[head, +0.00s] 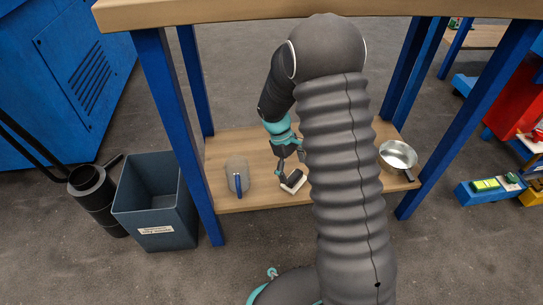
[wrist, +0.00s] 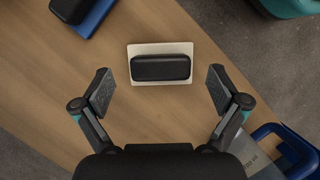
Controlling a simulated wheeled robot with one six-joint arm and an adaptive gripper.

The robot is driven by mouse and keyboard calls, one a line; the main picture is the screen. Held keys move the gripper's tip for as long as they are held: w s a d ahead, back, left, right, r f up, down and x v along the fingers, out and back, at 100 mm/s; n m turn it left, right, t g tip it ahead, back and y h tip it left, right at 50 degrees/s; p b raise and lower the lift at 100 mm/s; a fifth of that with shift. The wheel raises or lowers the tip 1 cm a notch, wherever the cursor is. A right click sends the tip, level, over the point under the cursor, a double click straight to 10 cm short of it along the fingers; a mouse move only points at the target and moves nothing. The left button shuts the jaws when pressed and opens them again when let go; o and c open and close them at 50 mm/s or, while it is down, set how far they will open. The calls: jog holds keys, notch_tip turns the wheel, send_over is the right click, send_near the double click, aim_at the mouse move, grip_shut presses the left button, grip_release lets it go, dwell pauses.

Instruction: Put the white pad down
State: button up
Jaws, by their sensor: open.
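The white pad (wrist: 160,49) lies flat on the wooden shelf in the wrist view, with a black rounded grip (wrist: 160,68) on top. In the head view the white pad (head: 294,186) is on the lower shelf near its front edge, left of my arm. My gripper (wrist: 160,78) is open, with one finger on each side of the pad and clear gaps to both. In the head view my gripper (head: 288,165) is just above the pad, partly hidden by my arm.
A grey jug with a blue handle (head: 238,183) stands left of the pad. A metal pan (head: 397,154) sits at the shelf's right end. A blue pad with a black grip (wrist: 95,18) lies at upper left in the wrist view. A grey bin (head: 157,205) stands left of the table.

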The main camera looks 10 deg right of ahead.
jog(key=w+a, duration=0.8)
jog(key=shift+w+a+p, duration=0.25)
jog(key=shift+a+p, duration=0.05)
